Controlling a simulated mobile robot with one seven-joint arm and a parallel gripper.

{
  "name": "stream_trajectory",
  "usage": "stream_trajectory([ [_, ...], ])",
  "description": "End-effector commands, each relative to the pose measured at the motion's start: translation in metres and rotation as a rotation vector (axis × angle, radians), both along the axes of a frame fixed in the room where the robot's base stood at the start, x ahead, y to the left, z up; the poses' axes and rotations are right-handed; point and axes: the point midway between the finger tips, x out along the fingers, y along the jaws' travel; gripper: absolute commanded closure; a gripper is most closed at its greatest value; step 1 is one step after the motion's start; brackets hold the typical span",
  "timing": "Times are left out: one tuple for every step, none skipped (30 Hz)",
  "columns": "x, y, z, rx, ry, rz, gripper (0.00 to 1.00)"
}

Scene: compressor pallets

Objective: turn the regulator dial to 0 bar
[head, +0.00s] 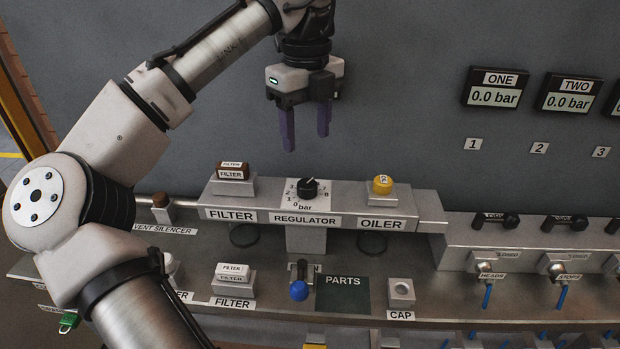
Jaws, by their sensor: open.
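The regulator dial (307,188) is a black knob on a white scale plate, on top of the grey block labelled REGULATOR. The plate (296,204) shows "0 bar" at its front edge, with numbers around the knob. The knob is too small for me to tell clearly which number it points to. My gripper (306,143) hangs above and slightly behind the dial in the picture, with its two purple fingers pointing down. It is open and empty, and it is apart from the knob.
A brown-topped FILTER (232,172) stands left of the dial and a yellow-capped OILER (382,185) right of it. A blue-tipped lever (299,290) is in front, beside the dark PARTS mat (343,294). Two displays (495,88) on the wall read 0.0 bar.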

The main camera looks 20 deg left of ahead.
Motion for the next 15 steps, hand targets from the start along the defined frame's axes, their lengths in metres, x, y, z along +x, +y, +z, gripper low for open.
stream_trajectory([
  [0.000,-0.001,-0.015,-0.005,0.002,-0.003,0.45],
  [0.000,-0.001,-0.022,-0.004,0.000,-0.003,0.45],
  [0.000,-0.001,-0.031,-0.005,0.001,-0.003,0.45],
  [0.000,-0.001,-0.037,-0.004,0.000,-0.003,0.45],
  [0.000,-0.001,-0.044,-0.004,0.000,-0.004,0.45],
  [0.000,-0.001,-0.052,-0.005,-0.001,-0.003,0.45],
  [0.000,-0.001,-0.058,-0.004,-0.001,-0.002,0.45],
  [0.000,-0.001,-0.063,-0.004,-0.001,-0.002,0.45],
  [0.000,-0.001,-0.070,-0.004,-0.001,-0.002,0.45],
  [0.000,-0.001,-0.075,-0.003,-0.002,-0.002,0.45],
  [0.000,-0.001,-0.079,-0.002,-0.002,-0.003,0.45],
  [0.000,-0.001,-0.084,-0.003,-0.002,-0.002,0.45],
  [0.000,-0.001,-0.087,-0.002,-0.002,-0.001,0.45],
  [0.000,-0.001,-0.090,-0.001,-0.003,-0.001,0.45],
  [0.000,-0.001,-0.094,-0.001,-0.003,-0.001,0.45],
])
